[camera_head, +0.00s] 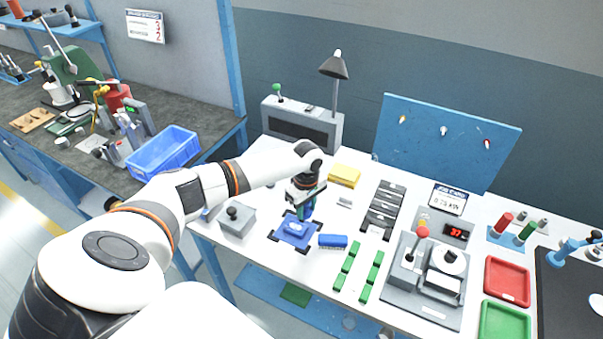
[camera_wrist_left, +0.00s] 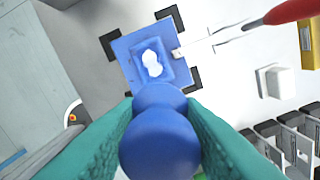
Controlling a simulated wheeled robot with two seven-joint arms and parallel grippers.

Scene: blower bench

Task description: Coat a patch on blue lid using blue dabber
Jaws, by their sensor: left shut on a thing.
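The blue lid (camera_head: 294,230) lies flat on the white bench between black corner marks. In the left wrist view the lid (camera_wrist_left: 128,46) shows a raised middle with a pale, double-lobed patch (camera_wrist_left: 152,62) on it. My left gripper (camera_head: 305,205) is over the back right part of the lid area. In the left wrist view its teal fingers (camera_wrist_left: 160,125) are shut on the blue dabber (camera_wrist_left: 158,145), which has a rounded knob facing the camera. The dabber's working end is hidden behind its body, so I cannot tell whether it touches the lid. My right gripper is out of view.
A blue block (camera_head: 333,240) lies just right of the lid, and a grey box with a black knob (camera_head: 236,218) stands left of it. A yellow box (camera_head: 343,175) is behind. Green strips (camera_head: 358,275) and a grey fixture (camera_head: 430,280) are to the right.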

